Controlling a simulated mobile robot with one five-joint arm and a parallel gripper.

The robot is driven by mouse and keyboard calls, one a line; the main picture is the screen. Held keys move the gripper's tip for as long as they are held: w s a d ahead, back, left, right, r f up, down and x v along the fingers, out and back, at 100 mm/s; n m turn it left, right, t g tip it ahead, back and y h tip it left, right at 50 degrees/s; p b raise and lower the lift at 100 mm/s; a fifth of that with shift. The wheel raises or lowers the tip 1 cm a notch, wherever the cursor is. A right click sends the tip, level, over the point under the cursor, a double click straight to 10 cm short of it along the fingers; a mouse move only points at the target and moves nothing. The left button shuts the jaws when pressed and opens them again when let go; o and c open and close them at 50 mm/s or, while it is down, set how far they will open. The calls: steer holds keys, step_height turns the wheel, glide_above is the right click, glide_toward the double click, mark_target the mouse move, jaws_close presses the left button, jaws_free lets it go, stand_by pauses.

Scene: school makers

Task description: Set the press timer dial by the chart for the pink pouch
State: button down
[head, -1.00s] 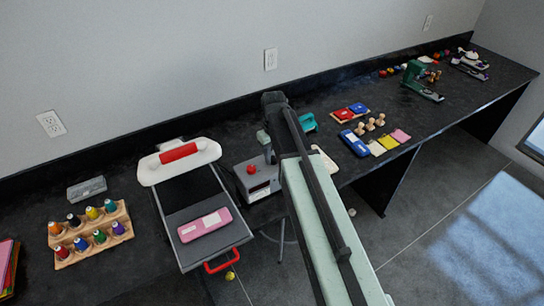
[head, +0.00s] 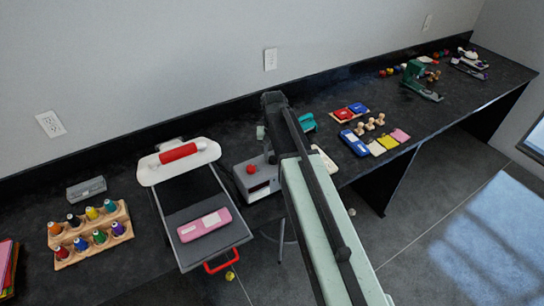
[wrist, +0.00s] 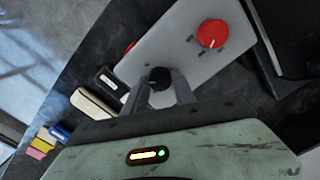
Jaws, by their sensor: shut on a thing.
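A grey control box (head: 262,186) stands on the bench right of the press. It has a red dial (head: 252,169), which also shows in the wrist view (wrist: 212,34) with a white pointer line and small marks around it. My gripper (wrist: 161,82) is shut on a black dial (wrist: 159,74) on the same box face; the fingers hide part of it. The pink pouch (head: 195,231), with a white label, lies on the pulled-out tray of the press (head: 176,214). The press has a red handle bar (head: 178,152). I cannot make out a chart.
A wooden rack (head: 65,263) of coloured spools and a grey box (head: 86,189) are at left. Right of my arm lie a blue case (head: 354,143), several stamps and coloured pads. A green machine (head: 416,80) stands farther right.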

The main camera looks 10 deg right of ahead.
mark_target(273, 158)
steer(key=shift+s, duration=0.15)
steer(key=c, duration=1)
jaws_free()
step_height(273, 158, up, 8)
steer(key=p, duration=0.8)
steer(key=shift+f, duration=0.1)
